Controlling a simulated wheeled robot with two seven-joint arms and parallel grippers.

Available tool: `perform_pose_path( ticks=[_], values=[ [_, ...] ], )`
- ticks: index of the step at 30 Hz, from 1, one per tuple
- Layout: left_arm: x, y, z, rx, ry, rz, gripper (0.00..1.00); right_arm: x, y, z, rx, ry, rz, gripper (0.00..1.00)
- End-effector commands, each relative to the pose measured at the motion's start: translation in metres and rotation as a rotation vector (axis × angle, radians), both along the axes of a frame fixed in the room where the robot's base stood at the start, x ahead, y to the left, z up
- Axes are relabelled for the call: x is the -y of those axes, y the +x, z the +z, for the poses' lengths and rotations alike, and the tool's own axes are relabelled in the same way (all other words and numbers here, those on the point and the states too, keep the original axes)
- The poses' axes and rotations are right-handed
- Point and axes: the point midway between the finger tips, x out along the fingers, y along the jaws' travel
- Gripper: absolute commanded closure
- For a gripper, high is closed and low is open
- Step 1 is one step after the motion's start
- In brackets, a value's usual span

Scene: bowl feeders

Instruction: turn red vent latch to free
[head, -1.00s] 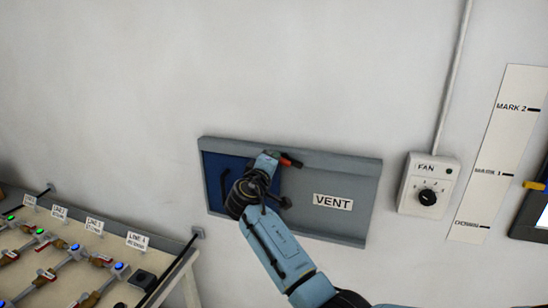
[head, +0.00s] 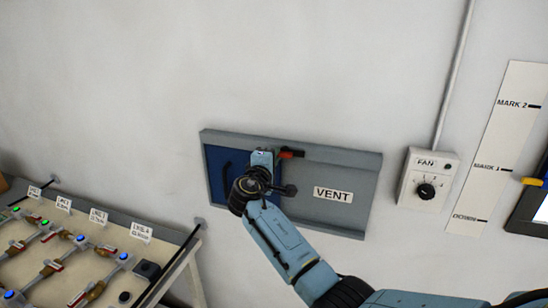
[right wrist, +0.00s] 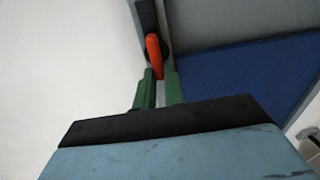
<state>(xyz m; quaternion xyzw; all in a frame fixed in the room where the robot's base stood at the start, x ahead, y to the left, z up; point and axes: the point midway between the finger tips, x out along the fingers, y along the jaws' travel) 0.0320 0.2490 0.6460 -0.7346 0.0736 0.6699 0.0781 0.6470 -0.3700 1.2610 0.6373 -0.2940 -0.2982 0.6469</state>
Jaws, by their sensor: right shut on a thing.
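The red vent latch (head: 291,154) sits at the top edge of the grey vent frame (head: 345,158), just right of the blue vent panel (head: 216,180). It points roughly sideways in the head view. My right gripper (head: 272,155) is at the latch, its fingertips mostly hidden by the wrist. In the right wrist view, the latch (right wrist: 153,52) shows as an orange-red handle at the tips of the green fingers (right wrist: 157,82), which are shut on it. My left gripper is out of view.
A fan dial box (head: 427,180) and a marked white strip (head: 497,150) are on the wall to the right. A bench (head: 105,240) with several valves stands at lower left. The wall above the vent is clear.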

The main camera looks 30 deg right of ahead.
Motion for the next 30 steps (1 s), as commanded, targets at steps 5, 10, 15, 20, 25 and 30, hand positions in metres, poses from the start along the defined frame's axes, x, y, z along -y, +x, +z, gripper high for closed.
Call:
perform_pose_path(
  ticks=[5, 10, 15, 20, 25, 30],
  values=[
    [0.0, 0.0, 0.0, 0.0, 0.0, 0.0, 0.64, 0.0, 0.0, -0.001, -0.004, -0.002, 0.001, 0.88],
    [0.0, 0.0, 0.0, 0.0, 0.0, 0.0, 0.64, 0.0, 0.0, -0.001, -0.002, -0.001, 0.001, 0.67],
    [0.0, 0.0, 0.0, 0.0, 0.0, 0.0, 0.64, 0.0, 0.0, -0.001, -0.001, 0.0, 0.0, 0.67],
    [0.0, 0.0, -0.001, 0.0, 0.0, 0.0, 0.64, -0.003, -0.002, -0.001, -0.001, 0.001, 0.001, 0.67],
    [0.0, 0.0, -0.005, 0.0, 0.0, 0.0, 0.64, -0.018, -0.014, -0.002, 0.001, 0.001, 0.003, 0.67],
    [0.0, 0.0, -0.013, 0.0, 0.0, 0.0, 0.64, -0.045, -0.038, -0.003, 0.001, 0.005, 0.003, 0.67]
  ],
)
